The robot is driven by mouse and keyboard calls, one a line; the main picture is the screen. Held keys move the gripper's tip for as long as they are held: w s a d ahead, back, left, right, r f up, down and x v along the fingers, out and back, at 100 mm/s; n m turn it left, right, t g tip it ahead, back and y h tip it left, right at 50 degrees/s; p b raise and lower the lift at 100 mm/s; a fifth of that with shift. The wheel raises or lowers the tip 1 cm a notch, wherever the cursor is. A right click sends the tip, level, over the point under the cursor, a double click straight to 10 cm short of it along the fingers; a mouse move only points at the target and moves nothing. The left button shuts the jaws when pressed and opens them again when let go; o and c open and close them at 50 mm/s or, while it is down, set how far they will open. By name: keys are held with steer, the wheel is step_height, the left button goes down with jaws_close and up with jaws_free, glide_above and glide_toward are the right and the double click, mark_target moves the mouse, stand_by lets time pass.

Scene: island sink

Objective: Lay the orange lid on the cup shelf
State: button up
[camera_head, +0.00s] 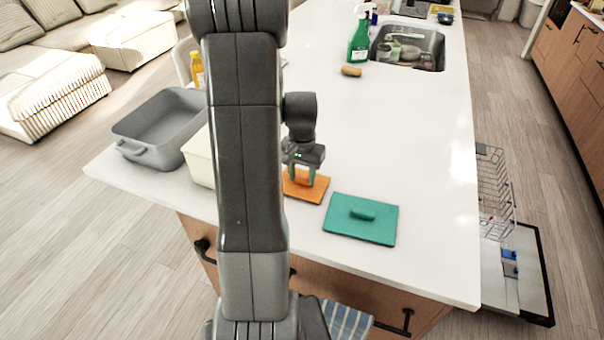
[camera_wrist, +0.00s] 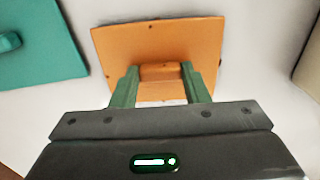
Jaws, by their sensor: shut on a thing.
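The orange lid (camera_head: 306,187) is on the near part of the white island top, or just above it; I cannot tell whether it touches. It is a flat square with a raised handle, and fills the middle of the wrist view (camera_wrist: 158,45). My gripper (camera_head: 304,176) is above the lid, fingers pointing down. In the wrist view its two green fingers (camera_wrist: 161,82) are shut on the orange handle from both sides. A dishwasher rack (camera_head: 495,185) stands out at the right of the island; I cannot tell whether the cup shelf is part of it.
A teal lid (camera_head: 362,218) lies right of the orange lid. A cream container (camera_head: 199,158) and a grey tub (camera_head: 160,128) stand to the left. A sponge (camera_head: 351,71), green spray bottle (camera_head: 359,40) and sink (camera_head: 428,50) are farther back. The middle of the countertop is clear.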

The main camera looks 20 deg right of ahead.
steer(key=shift+f, duration=0.15)
steer(key=o, duration=0.9)
steer(key=shift+o, duration=0.2)
